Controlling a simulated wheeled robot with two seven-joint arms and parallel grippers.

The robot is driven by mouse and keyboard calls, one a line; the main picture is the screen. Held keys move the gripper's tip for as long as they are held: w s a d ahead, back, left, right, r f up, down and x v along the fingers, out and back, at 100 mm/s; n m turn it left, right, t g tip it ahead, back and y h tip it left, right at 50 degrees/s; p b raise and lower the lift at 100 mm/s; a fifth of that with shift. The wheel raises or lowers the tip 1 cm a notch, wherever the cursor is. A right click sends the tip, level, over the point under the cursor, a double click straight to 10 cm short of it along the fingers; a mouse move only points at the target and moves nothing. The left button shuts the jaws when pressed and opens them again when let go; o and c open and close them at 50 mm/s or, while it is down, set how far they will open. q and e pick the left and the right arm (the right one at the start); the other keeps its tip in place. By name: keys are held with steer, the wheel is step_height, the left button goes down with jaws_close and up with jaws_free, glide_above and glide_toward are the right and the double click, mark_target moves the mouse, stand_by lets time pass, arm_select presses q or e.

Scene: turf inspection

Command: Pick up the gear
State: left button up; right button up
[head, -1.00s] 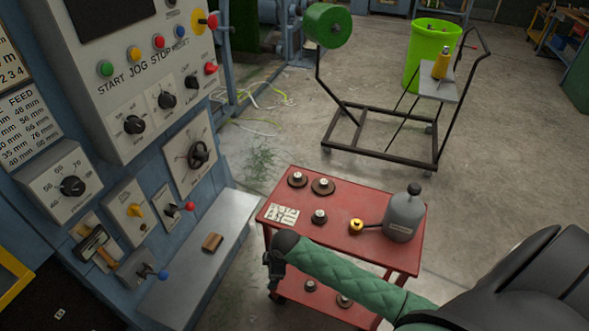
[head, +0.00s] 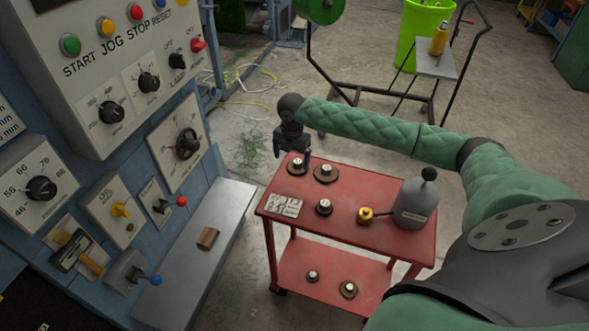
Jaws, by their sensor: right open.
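Several gears with pale hubs and dark rims are on a red cart (head: 380,190). On its top are a small gear (head: 297,167) at the far left corner, a wider gear (head: 326,173) right of it, and another gear (head: 324,207) nearer the middle. The lower shelf holds two more, one left (head: 312,276) and one right (head: 348,289). My right gripper (head: 292,156) is open and points down above the far left corner gear, partly in front of it. I cannot tell whether it touches the gear. My left gripper is out of view.
A grey oil can (head: 414,205) with a yellow-tipped spout (head: 365,215) stands at the cart's right end. A printed card (head: 283,206) lies at its left end. A blue-grey machine with a control panel (head: 110,80) fills the left side. A trolley (head: 437,73) stands behind.

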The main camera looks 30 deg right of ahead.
mark_target(298, 162)
steer(key=w+d, duration=0.1)
steer(key=d, duration=0.2)
steer(key=w+d+b, duration=0.1)
steer(key=shift+w+d+r, duration=0.3)
steer(key=shift+w+r, duration=0.05)
steer(key=shift+r, duration=0.05)
steer(key=shift+w+d+f+n, duration=0.1)
steer(key=shift+d+n, duration=0.05)
steer(key=shift+n, duration=0.15)
steer(key=shift+f+p, duration=0.55)
steer(key=shift+f, duration=0.65)
steer(key=f+p, duration=0.1)
steer(key=f, duration=0.1)
steer(key=f+p, duration=0.1)
steer(key=shift+a+f, duration=0.35)
steer(key=shift+a, duration=0.05)
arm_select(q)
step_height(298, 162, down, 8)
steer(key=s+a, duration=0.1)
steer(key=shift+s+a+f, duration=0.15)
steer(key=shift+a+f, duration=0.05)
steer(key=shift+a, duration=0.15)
arm_select(e)
steer(key=shift+f, duration=0.6)
steer(key=shift+c, duration=0.2)
steer(key=c, duration=1.1)
